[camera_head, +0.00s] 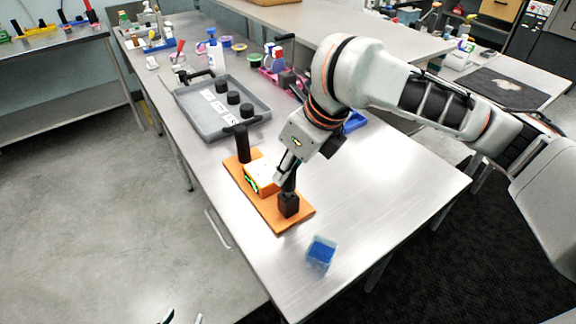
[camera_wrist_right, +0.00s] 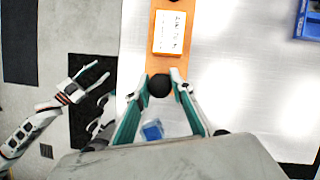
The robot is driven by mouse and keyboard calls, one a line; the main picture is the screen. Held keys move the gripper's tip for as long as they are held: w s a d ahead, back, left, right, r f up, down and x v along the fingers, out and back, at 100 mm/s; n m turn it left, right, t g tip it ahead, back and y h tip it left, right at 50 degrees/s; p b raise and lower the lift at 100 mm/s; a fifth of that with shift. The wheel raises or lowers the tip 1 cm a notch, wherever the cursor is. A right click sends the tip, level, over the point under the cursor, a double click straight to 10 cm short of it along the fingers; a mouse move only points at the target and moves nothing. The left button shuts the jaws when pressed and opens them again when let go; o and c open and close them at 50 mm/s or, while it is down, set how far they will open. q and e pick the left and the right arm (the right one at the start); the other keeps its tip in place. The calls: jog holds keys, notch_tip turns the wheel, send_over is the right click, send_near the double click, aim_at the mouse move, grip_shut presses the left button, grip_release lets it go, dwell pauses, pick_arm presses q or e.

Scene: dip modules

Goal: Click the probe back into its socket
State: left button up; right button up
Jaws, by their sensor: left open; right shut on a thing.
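An orange board (camera_head: 236,172) lies on the steel table. A black block-shaped socket (camera_head: 288,207) stands at its near end. A dark upright probe (camera_head: 289,186) is above the socket, in my right gripper (camera_head: 284,168). In the right wrist view, the right gripper's fingers close around the probe's round black end (camera_wrist_right: 159,87). I cannot tell how deep the probe sits in the socket. My left gripper (camera_head: 183,317) shows only its fingertips at the bottom edge of the head view. It is open and empty, off the table; the right wrist view shows it at left (camera_wrist_right: 106,70).
A box with a white labelled top (camera_head: 262,174) sits mid-board. A black post with a T-handle (camera_head: 242,143) stands at the board's far end. A blue-filled clear container (camera_head: 321,253) stands near the front edge. A grey tray (camera_head: 190,115) with black knobs lies behind. The table's right part is clear.

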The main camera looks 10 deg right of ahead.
jog(key=shift+f+b, duration=0.4)
jog(key=shift+f, duration=0.8)
grip_shut()
dwell(0.3)
jog(key=o, duration=1.2)
grip_release()
jog(key=o, duration=0.5)
jog(key=shift+o, duration=0.2)
notch_tip(320, 180, up, 2)
jog(key=p, duration=0.3)
jog(key=shift+r, duration=3.5)
